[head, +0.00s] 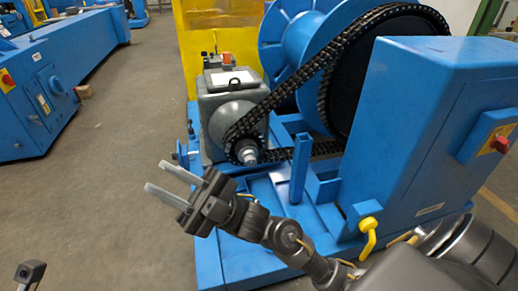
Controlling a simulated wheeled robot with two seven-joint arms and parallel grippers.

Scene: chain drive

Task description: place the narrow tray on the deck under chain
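The black chain (312,92) runs from a small sprocket at the grey gearbox (233,98) up to a large dark wheel at the blue spool. The blue deck (262,190) lies under the chain's lower run. A pale, shiny patch shows on the deck below the chain; I cannot tell if it is the narrow tray or bare metal. No tray stands out clearly elsewhere. My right gripper (155,175) is open and empty, left of the deck's near edge, fingers pointing left and up.
A blue upright post (299,168) stands on the deck near the chain. A tall blue cabinet (425,130) with a red switch fills the right. A yellow handle (369,235) sticks out at its base. Open grey floor (110,190) lies to the left.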

